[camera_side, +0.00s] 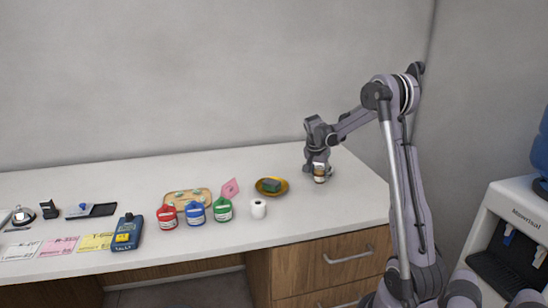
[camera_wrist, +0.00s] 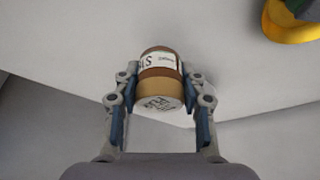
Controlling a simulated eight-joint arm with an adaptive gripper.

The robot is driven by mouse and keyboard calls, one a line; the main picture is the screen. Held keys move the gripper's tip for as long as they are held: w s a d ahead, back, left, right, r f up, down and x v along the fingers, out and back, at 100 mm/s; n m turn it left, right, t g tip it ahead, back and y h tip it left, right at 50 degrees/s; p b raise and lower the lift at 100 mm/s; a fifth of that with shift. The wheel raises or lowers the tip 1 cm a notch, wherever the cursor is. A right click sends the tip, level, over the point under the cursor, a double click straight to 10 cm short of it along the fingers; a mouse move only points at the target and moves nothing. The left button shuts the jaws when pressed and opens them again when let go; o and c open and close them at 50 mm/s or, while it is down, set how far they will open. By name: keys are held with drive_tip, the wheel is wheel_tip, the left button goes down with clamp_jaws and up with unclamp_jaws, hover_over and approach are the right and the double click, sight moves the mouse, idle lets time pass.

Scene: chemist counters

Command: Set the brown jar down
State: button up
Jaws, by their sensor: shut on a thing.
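The brown jar (camera_wrist: 159,70) with a white label is between the two fingers of my gripper (camera_wrist: 160,105) in the wrist view. The fingers are shut on its sides, and a tan round end with a printed disc faces the camera. In the side view the jar (camera_side: 320,173) shows at my gripper (camera_side: 318,168), over the right part of the white counter (camera_side: 350,205). I cannot tell whether its base touches the counter or is a little above it.
The counter's right part is clear.

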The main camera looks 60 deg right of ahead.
sight(319, 183)
drive_tip(key=shift+f, duration=2)
drive_tip(key=shift+f, duration=0.15)
drive_tip(key=o, duration=1.2)
drive_tip(key=v, duration=1.2)
drive_tip(key=w+a+r+n+t+y, duration=0.15)
drive_tip(key=a+n, duration=0.25)
drive_tip(key=a, duration=0.6)
drive_tip(key=w+a+r+n+t, duration=0.15)
drive_tip(key=a+n, duration=0.25)
drive_tip(key=a, duration=0.5)
drive_tip(key=s+a+n+t+y, duration=0.1)
drive_tip(key=s+a+n, duration=0.1)
drive_tip(key=a, duration=0.4)
drive_tip(key=s+a+f+n+t+y, duration=0.1)
drive_tip(key=s+a+n, duration=0.2)
drive_tip(key=a, duration=0.4)
drive_tip(key=s+a+f+n+t+y, duration=0.1)
drive_tip(key=s+a+n+t, duration=0.1)
drive_tip(key=a+n, duration=0.3)
drive_tip(key=shift+s+a+f, duration=0.2)
drive_tip(key=shift+a, duration=0.55)
